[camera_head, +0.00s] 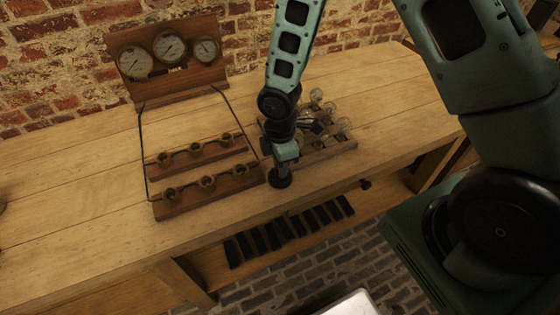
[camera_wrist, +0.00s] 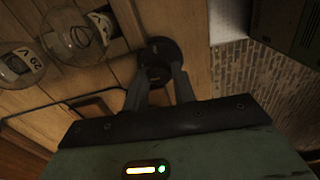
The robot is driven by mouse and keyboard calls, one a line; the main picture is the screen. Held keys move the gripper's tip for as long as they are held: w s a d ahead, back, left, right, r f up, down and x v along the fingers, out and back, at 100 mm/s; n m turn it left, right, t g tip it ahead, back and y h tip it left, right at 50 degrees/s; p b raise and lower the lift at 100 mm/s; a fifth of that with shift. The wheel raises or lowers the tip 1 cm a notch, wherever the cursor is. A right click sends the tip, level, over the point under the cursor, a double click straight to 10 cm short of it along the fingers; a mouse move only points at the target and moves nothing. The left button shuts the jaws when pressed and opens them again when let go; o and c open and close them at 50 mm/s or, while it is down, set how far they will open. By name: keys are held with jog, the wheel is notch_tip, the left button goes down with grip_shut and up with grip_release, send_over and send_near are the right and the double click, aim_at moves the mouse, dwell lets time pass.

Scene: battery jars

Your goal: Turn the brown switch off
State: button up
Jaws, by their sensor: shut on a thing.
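The brown switch (camera_head: 281,179) looks like a dark round base on the wooden bench, right of the two wooden racks and near the bench's front edge. In the wrist view the switch (camera_wrist: 160,49) is a dark disc with a raised part between my fingertips. My gripper (camera_head: 285,160) points down at it from above. In the wrist view both fingers of my gripper (camera_wrist: 158,76) reach the raised part and are shut on it. The lever's position is mostly hidden by the fingers.
Two wooden racks with several round sockets (camera_head: 195,150) stand to the left, wired to a board with three gauges (camera_head: 168,50). A tray of glass jars (camera_head: 343,127) is close behind and right of my gripper. Dark slabs (camera_head: 290,232) lie on the lower shelf. The bench's left part is clear.

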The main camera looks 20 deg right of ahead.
jog(key=shift+w+n, duration=0.1)
jog(key=shift+n, duration=0.3)
jog(key=o, duration=1)
notch_tip(320, 180, up, 18)
jog(key=p, duration=0.1)
jog(key=shift+f, duration=0.25)
